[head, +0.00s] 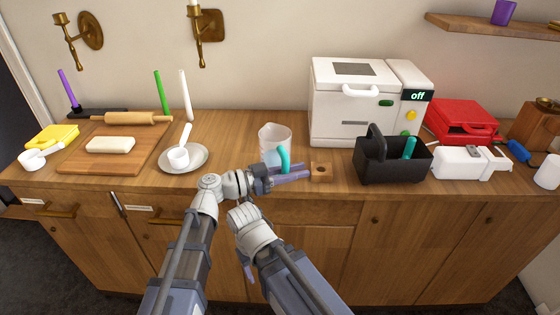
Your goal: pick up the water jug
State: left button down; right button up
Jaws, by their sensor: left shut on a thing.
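The water jug (273,138) is a clear, whitish vessel with a teal handle, standing upright on the wooden counter near its front edge. My left gripper (290,172) reaches in from the left, in front of the jug. It is shut on the jug's teal handle, with its fingers pointing right. The gripper hides the jug's lower part, so I cannot tell whether its base touches the counter. My right arm is folded low in front of the cabinet, and I cannot make out its gripper.
A small wooden block with a hole (321,171) sits close to the fingertips. A black caddy (392,165) and white cooker (350,105) stand to the right. A cutting board (85,160) is farther left.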

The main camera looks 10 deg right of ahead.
jog(key=shift+r, duration=0.1)
pick_arm(q)
notch_tip(320, 180, up, 10)
jog(key=p, duration=1)
pick_arm(e)
notch_tip(320, 180, up, 10)
jog(key=shift+c, duration=0.8)
pick_arm(q)
jog(key=shift+d, duration=0.15)
pick_arm(e)
jog(key=shift+d, duration=0.1)
jog(key=shift+c, duration=0.2)
